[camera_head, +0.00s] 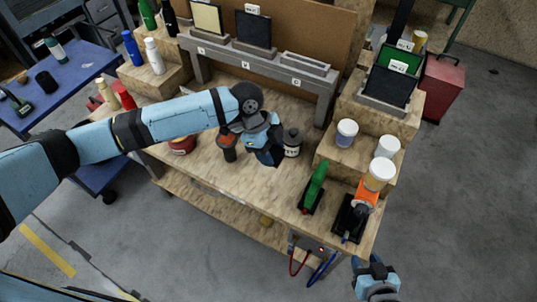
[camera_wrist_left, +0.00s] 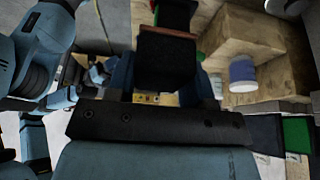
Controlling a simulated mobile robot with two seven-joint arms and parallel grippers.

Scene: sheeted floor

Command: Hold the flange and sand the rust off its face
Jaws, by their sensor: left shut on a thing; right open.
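My left gripper (camera_head: 266,152) reaches over the middle of the bench, pointing down. In the left wrist view its fingers (camera_wrist_left: 165,88) are shut on a dark block with a reddish-brown edge (camera_wrist_left: 163,55); I cannot tell whether this is the flange. In the head view the gripper hides it. An orange and black object (camera_head: 228,148) stands just left of the gripper. I cannot make out a rusty flange face. A green-handled tool (camera_head: 316,182) and an orange tool (camera_head: 364,197) sit in black stands at the bench's right. My right gripper (camera_head: 377,276) is open and empty off the bench's front right corner.
White tubs (camera_head: 379,174) stand on the right step, and one also shows in the left wrist view (camera_wrist_left: 242,74). A raised shelf (camera_head: 255,66) spans the back. The bench's front middle is mostly clear.

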